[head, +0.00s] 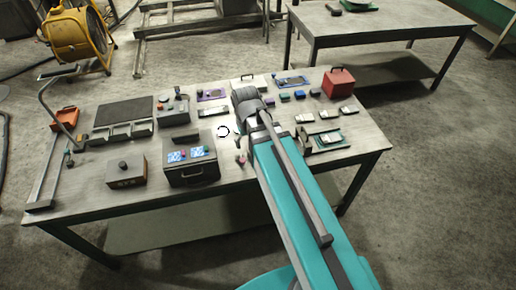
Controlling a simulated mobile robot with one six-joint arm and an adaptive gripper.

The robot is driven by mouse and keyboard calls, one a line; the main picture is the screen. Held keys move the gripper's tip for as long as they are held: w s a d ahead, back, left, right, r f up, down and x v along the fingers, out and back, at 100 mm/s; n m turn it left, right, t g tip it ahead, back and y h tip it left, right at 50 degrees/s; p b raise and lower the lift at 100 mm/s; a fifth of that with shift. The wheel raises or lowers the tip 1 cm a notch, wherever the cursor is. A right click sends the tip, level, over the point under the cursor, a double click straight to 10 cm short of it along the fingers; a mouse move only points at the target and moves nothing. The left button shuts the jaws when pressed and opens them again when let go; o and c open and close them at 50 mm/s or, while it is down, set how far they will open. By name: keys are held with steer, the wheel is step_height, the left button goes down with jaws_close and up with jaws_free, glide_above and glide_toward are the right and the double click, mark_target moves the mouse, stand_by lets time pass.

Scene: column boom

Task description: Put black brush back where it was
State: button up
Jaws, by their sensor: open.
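I cannot make out a black brush with certainty in the head view. A small dark item (177,128) lies behind the dark case, too small to name. Another small black item (333,9) lies at the far table's back edge beside a green mat. My teal arm reaches over the right half of the near table, and its grey wrist is above the table's middle. The fingers of my gripper are hidden behind the wrist and arm, and I see nothing held.
The near table (85,193) is crowded. A dark case (191,176), a brown box (126,172), a grey tray (122,112), a red box (339,82) and several small blocks stand on it. A second table (395,22) is behind. A yellow fan (75,34) stands back left.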

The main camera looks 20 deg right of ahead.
steer(key=s+d+m, duration=0.1)
steer(key=s, duration=0.1)
steer(key=s+d+m, duration=0.1)
steer(key=s, duration=0.1)
steer(key=shift+s+d+m, duration=0.15)
steer(key=shift+d+m, duration=0.05)
steer(key=shift+m, duration=0.1)
